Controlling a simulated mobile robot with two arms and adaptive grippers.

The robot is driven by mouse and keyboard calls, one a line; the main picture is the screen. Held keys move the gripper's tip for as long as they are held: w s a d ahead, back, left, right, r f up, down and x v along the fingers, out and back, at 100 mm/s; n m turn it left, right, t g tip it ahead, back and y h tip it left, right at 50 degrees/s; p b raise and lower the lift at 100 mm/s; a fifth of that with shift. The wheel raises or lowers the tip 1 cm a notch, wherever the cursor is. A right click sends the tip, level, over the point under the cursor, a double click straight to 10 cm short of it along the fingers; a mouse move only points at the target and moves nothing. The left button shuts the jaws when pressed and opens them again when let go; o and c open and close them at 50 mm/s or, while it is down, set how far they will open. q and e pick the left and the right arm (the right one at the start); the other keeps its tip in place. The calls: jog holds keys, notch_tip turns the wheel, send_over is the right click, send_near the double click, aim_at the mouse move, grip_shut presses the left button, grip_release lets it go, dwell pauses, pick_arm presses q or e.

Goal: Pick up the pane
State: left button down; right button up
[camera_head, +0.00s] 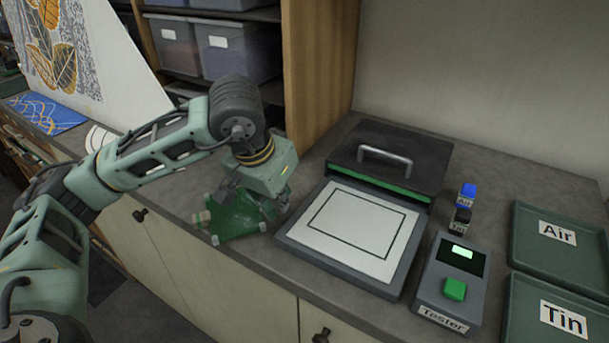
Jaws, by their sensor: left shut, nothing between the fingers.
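A dark green, glossy piece (236,221) with pale corner tips lies on the counter near its front edge. It may be the pane, but I cannot tell for sure. My left gripper (266,206) points down over its right part, shut with nothing held, and hides some of it. I cannot tell whether the fingers touch it. My right gripper is out of view.
Right of my left gripper is a grey-framed white plate (354,225) with a black rectangle outline. Behind it stands a dark handled box (425,157). Farther right are a Tester (432,296), blue-capped (467,190) and black-capped (462,216) bottles, and green Air (535,258) and Tin (535,328) trays.

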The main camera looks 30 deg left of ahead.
pick_arm(q)
jog(key=shift+s, duration=0.15)
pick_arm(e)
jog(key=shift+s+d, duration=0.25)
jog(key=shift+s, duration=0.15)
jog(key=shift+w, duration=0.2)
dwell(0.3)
